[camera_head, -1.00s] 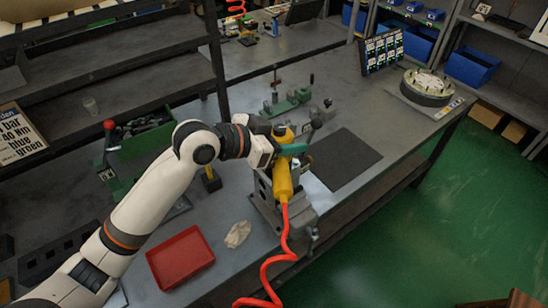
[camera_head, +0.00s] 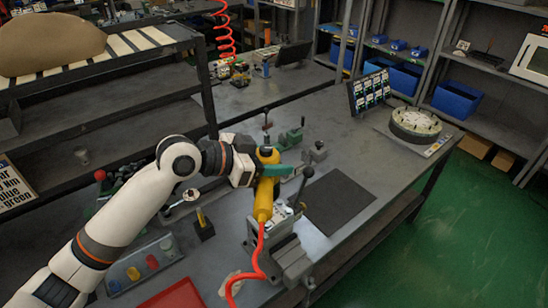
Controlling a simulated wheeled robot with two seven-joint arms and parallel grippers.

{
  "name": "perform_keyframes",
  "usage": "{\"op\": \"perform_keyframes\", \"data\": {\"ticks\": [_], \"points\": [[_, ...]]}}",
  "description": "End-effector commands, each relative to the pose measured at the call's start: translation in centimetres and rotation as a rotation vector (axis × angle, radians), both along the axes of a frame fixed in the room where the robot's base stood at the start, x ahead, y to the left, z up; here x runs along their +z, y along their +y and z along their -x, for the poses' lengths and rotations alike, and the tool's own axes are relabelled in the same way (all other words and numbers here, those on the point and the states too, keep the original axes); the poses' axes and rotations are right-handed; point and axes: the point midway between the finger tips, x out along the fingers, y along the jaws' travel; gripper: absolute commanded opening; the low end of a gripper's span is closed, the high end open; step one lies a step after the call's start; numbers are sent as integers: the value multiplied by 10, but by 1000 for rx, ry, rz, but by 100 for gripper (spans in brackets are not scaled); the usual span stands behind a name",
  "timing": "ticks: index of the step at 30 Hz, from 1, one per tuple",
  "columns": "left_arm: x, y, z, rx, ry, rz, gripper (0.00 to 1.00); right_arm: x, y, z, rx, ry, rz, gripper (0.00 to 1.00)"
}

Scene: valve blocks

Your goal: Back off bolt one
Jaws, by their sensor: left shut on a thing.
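My left gripper (camera_head: 280,170) has teal fingers and is shut on a yellow power tool (camera_head: 264,200) with a red coiled hose (camera_head: 258,245) at its lower end. The tool stands roughly upright in the picture, just up and left of the grey vise (camera_head: 290,258). A small light metal block (camera_head: 283,212) shows at the top of the vise, partly behind the tool. Bolt one cannot be made out, and I cannot tell whether the tool touches anything. My right gripper is not in view.
A dark mat (camera_head: 340,203) lies right of the vise. A grey tray with coloured parts (camera_head: 143,268) and a red tray (camera_head: 172,297) are at lower left. A round flange (camera_head: 415,122) and a display panel (camera_head: 371,92) stand at the back right. Shelving rises at left.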

Motion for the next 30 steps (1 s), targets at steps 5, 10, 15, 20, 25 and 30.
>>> {"op": "perform_keyframes", "data": {"ticks": [5,10,15,20,25,30], "points": [[-13,0,0,0,-4,7,14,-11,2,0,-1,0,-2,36],[-28,0,0,1,-3,6,14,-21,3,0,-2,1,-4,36],[-40,0,-1,0,-4,6,14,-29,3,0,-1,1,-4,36],[-43,0,-1,0,-5,6,14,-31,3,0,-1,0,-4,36],[-43,0,-1,0,-5,6,14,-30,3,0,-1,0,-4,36],[-43,0,-1,0,-5,6,14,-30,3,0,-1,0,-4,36]]}}
